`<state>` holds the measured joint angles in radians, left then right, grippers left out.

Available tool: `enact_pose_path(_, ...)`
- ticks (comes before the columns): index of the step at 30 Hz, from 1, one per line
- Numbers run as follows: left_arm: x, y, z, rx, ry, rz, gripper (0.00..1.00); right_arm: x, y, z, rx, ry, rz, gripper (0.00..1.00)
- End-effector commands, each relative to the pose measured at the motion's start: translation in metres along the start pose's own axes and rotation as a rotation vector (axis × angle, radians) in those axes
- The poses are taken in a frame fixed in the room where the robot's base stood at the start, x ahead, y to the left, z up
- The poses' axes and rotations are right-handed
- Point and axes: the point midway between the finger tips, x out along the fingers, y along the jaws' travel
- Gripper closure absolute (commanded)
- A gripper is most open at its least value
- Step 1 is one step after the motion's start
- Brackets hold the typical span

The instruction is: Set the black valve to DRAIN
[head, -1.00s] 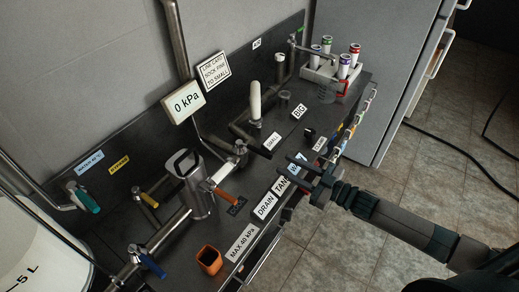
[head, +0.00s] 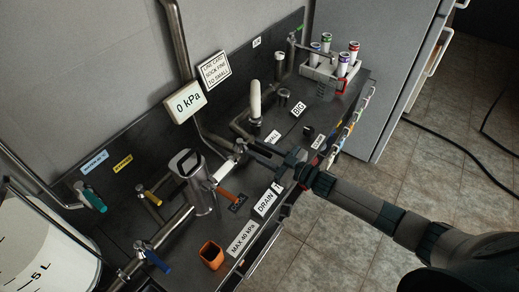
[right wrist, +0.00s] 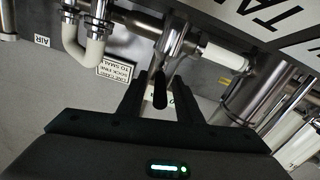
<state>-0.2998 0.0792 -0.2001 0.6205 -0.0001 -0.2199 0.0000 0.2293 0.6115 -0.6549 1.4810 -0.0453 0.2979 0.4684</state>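The black valve handle (right wrist: 160,90) shows in the right wrist view, hanging from a steel pipe fitting (right wrist: 172,42). It lies between the two fingers of my right gripper (right wrist: 158,88), with gaps visible on both sides. In the head view my right gripper (head: 258,150) reaches in from the right over the bench, its fingers open beside the steel valve body (head: 240,147). The handle cannot be made out clearly there. My left gripper is out of view.
A steel jug (head: 200,190) stands left of my gripper, near an orange handle (head: 225,193). An orange cup (head: 211,255) is at the front. The gauge (head: 185,103) reads 0 kPa. A tube rack (head: 330,72) stands at the back right. Bench surface (head: 170,160) is partly clear.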

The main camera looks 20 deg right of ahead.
Motion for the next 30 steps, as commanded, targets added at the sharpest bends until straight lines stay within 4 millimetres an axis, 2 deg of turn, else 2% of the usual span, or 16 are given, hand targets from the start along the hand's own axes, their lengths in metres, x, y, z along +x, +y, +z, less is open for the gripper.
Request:
enact_pose_path(4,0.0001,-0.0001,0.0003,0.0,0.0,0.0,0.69,-0.0002,0.0,0.0,0.0,0.0,0.0,0.68)
enact_pose_path(8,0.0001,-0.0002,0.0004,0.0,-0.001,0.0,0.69,-0.0003,0.0,0.0,0.0,0.0,0.0,0.99)
enact_pose_path(20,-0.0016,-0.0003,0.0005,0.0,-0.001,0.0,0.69,-0.0007,-0.0002,-0.0004,0.001,-0.003,0.016,1.0)
enact_pose_path(30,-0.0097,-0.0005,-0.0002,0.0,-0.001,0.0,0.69,-0.0011,-0.0013,-0.0008,0.006,-0.024,0.122,1.0)
